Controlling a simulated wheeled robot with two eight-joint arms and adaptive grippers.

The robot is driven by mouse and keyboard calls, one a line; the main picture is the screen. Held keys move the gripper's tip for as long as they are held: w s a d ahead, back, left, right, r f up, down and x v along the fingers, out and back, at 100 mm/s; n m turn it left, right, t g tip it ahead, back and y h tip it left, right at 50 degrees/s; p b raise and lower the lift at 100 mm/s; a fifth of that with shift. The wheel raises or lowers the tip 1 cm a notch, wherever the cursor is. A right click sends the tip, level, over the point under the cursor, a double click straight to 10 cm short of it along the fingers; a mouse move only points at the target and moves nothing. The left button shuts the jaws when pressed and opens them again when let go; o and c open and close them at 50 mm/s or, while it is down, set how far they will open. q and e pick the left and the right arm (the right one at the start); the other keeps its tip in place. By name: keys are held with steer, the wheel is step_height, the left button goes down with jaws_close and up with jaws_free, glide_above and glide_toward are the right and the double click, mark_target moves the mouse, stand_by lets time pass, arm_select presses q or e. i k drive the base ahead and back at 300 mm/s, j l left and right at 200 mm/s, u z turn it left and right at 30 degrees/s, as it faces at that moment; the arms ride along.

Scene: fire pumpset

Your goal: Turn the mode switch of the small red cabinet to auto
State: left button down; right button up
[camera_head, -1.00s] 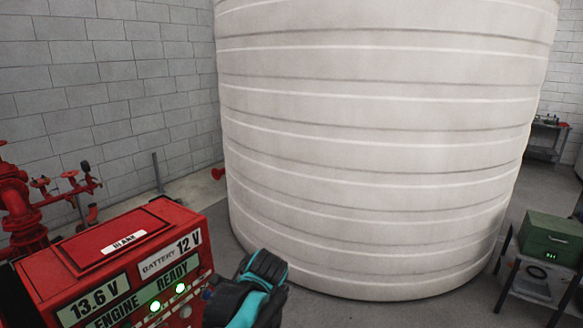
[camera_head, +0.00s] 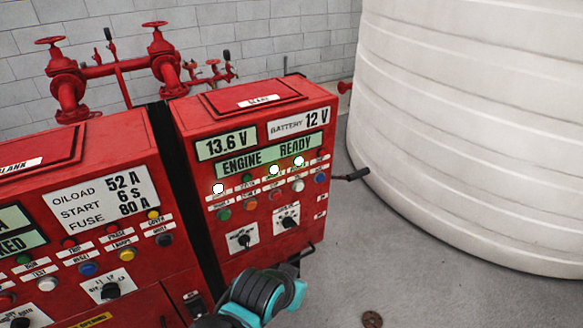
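The small red cabinet (camera_head: 318,243) stands in the middle of the head view, its display reading ENGINE READY. Two black rotary knobs sit on white label plates low on its panel: a left knob (camera_head: 243,240) and a right knob (camera_head: 289,222). Their labels are too small to read, so I cannot tell which is the mode switch or its setting. A black and teal part of one of my arms shows at the bottom middle, in front of the cabinet's lower part. No gripper fingertips show in the view.
A larger red cabinet (camera_head: 105,170) stands close on the left, with a narrow dark gap between. A black handle (camera_head: 350,176) sticks out from the small cabinet's right side. Red pipes (camera_head: 130,68) stand behind. A big white tank (camera_head: 460,130) is at right; the floor before it is mostly clear.

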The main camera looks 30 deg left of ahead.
mark_target(245, 239)
steer(key=l+u, duration=0.1)
steer(key=u, duration=0.35)
steer(key=k+u, duration=0.1)
steer(key=u, duration=0.4)
steer(key=k+u, duration=0.1)
steer(key=u, duration=0.35)
steer(key=k+j+z, duration=0.1)
steer(key=k, duration=0.8)
